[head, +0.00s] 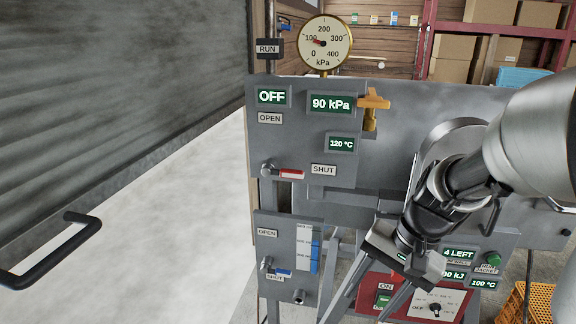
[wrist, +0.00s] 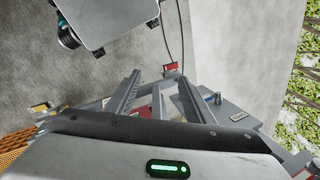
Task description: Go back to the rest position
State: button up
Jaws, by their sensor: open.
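My gripper (wrist: 158,76) shows in the wrist view with its two fingers spread apart and nothing between them. In the head view my gripper (head: 404,258) hangs at the right of centre, in front of the grey machine (head: 390,140) and above its red lower panel (head: 452,302). It partly hides the panel readouts. My arm reaches in from the right edge.
A pressure gauge (head: 324,43) stands on top, with a brass valve (head: 372,105) below it. A red-handled lever (head: 290,174) is by the SHUT label. A door handle (head: 50,255) juts out at left. Shelves with cardboard boxes (head: 452,55) stand behind. An orange crate (head: 540,300) is at lower right.

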jog(key=s+a+r+n+t+h, duration=0.25)
jog(key=s+r+n+t, duration=0.25)
jog(key=s+r+n, duration=0.45)
notch_tip(320, 180, up, 20)
jog(key=w+m+p, duration=0.1)
jog(key=m+p, duration=0.1)
jog(key=p, duration=1.7)
jog(key=shift+w+d+r+m+h, duration=0.2)
jog(key=shift+w+d+m+h, duration=0.15)
jog(key=shift+d, duration=0.05)
